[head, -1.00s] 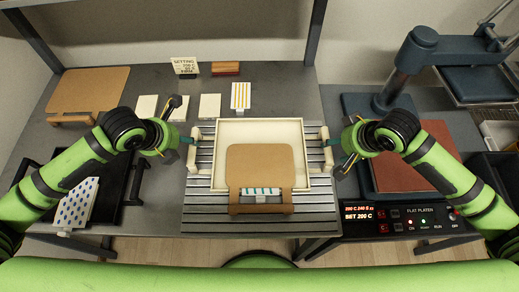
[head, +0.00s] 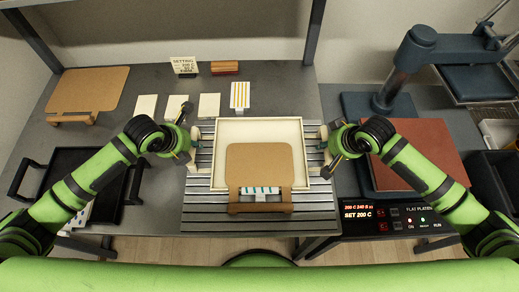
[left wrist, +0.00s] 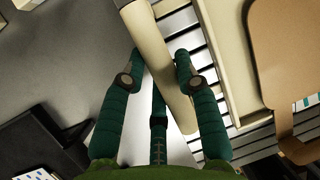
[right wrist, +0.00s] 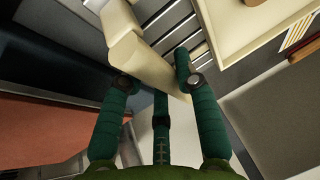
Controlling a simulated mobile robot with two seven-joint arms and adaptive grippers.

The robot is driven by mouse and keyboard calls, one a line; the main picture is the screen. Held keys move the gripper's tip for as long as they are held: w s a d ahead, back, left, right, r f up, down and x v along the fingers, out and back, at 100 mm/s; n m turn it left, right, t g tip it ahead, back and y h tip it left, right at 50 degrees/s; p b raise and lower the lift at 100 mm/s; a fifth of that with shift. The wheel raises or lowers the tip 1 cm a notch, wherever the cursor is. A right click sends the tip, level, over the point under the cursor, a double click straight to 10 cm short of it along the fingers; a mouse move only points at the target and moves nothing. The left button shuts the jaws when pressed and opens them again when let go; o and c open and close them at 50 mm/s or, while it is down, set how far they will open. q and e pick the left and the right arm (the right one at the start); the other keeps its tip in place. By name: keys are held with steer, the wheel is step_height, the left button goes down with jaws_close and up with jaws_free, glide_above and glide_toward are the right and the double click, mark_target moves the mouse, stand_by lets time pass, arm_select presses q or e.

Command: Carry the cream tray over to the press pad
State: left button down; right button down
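The cream tray (head: 260,130) lies on a slatted rack in the middle of the head view, with a pale handle on each side. A tan board (head: 260,165) with a teal-striped white piece at its front lies in it. My left gripper (left wrist: 155,75) is open, its two fingers spread around the left handle (left wrist: 155,50). My right gripper (right wrist: 152,75) is open at the right handle (right wrist: 135,50), which runs between its fingers. Whether any finger touches a handle is unclear. A reddish-brown pad (head: 430,155), apparently the press pad, lies right of the rack, partly behind my right arm.
The press (head: 425,50) rises at the back right, above a control panel (head: 405,217). A black tray (head: 75,160) is at the left, partly under my left arm. White blocks (head: 210,105), a sign (head: 184,66) and another tan board (head: 90,88) stand behind.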

arm_select(q)
steer(key=shift+r, duration=0.1)
arm_select(e)
steer(key=shift+r, duration=0.1)
